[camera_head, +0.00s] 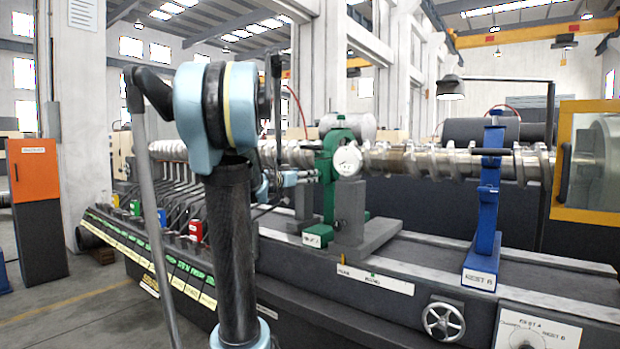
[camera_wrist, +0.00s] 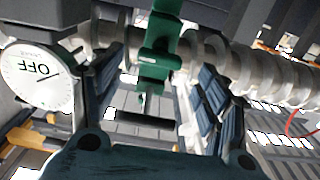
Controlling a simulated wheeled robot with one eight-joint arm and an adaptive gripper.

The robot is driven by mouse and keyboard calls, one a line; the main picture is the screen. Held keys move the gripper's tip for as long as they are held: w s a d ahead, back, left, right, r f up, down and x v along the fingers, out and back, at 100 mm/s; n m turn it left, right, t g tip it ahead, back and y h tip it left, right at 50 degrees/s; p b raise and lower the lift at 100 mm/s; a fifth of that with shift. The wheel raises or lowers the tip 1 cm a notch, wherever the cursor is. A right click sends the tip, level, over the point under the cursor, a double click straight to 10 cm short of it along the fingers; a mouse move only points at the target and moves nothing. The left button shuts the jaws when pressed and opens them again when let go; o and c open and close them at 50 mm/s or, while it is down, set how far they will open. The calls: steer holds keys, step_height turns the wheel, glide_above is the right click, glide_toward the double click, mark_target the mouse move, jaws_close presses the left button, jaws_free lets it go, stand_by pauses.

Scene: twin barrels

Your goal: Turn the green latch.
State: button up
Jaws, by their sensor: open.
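A green rest (camera_head: 329,190) stands around the long steel screw in the head view, with a white round dial (camera_head: 347,160) on its near side. Which part of it is the latch is hard to tell there. In the wrist view, a green block (camera_wrist: 157,62), which looks like the latch part, lies between my fingers, and the dial (camera_wrist: 38,76) reads OFF upside down at the left. My gripper (camera_wrist: 156,75) is open, with one dark finger on each side of the green block. Contact cannot be made out. In the head view my arm hides most of the gripper.
The steel screw (camera_head: 408,160) runs across the machine. A blue rest (camera_head: 487,204) stands at the right, near a handwheel (camera_head: 443,320) and a selector panel (camera_head: 536,334). An orange cabinet (camera_head: 36,172) stands at the far left. Open floor lies between it and the machine.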

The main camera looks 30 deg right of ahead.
steer(key=shift+x, duration=2.9)
steer(key=shift+c, duration=0.3)
steer(key=c, duration=1)
